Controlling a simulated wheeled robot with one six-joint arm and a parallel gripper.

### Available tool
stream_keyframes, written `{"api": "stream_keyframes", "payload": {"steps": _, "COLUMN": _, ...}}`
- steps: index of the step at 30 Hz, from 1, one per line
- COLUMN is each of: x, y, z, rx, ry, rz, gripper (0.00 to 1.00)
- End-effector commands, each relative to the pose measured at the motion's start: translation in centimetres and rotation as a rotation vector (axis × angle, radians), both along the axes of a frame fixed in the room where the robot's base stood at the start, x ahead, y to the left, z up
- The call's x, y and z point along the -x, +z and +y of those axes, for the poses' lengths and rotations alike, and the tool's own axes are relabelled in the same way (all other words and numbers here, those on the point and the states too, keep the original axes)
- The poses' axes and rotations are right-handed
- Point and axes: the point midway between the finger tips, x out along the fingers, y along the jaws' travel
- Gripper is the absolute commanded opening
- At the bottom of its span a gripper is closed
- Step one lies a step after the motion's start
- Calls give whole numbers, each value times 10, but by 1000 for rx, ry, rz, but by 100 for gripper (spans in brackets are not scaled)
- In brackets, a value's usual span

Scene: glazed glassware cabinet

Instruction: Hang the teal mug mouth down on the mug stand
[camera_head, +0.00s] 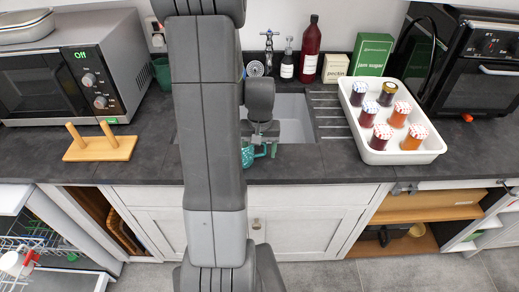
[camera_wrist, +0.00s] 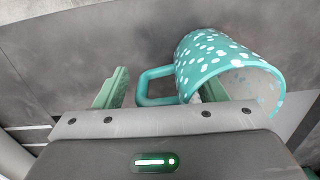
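The teal mug (camera_wrist: 208,56) with white spots is in the right half of the wrist view. Its mouth faces the lower right of that view, and its handle (camera_wrist: 150,86) points left. In the head view the mug (camera_head: 248,156) is mostly hidden behind my arm, at the counter's front by the sink. My gripper (camera_wrist: 162,88) is open, its pale green fingers on either side of the handle. The right finger overlaps the mug's mouth; contact is unclear. The mug stand (camera_head: 84,153), a wooden base with two slanted pegs, stands empty on the counter at the left.
A microwave (camera_head: 60,75) stands behind the mug stand. The sink (camera_head: 293,118) lies behind the mug. A white tray (camera_head: 410,158) of jam jars is to the right. Bottles and boxes line the wall. Dark counter between stand and my arm is clear.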

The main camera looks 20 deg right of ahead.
Motion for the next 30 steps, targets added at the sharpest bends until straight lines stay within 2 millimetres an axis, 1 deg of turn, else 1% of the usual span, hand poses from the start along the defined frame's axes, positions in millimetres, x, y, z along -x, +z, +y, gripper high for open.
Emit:
{"api": "stream_keyframes", "payload": {"steps": 4, "x": 0, "y": 2, "z": 0, "rx": 0, "ry": 0, "rz": 0, "gripper": 65}}
{"api": "stream_keyframes", "payload": {"steps": 8, "x": -1, "y": 10, "z": 0, "rx": 1, "ry": 0, "rz": -4, "gripper": 65}}
{"api": "stream_keyframes", "payload": {"steps": 11, "x": -1, "y": 25, "z": -1, "rx": 2, "ry": 0, "rz": -5, "gripper": 65}}
{"api": "stream_keyframes", "payload": {"steps": 21, "x": 0, "y": 95, "z": -2, "rx": 2, "ry": 0, "rz": -6, "gripper": 65}}
{"api": "stream_keyframes", "payload": {"steps": 25, "x": -1, "y": 113, "z": -2, "rx": 1, "ry": 0, "rz": -3, "gripper": 65}}
{"api": "stream_keyframes", "payload": {"steps": 30, "x": 0, "y": 122, "z": -2, "rx": 0, "ry": 0, "rz": 0, "gripper": 65}}
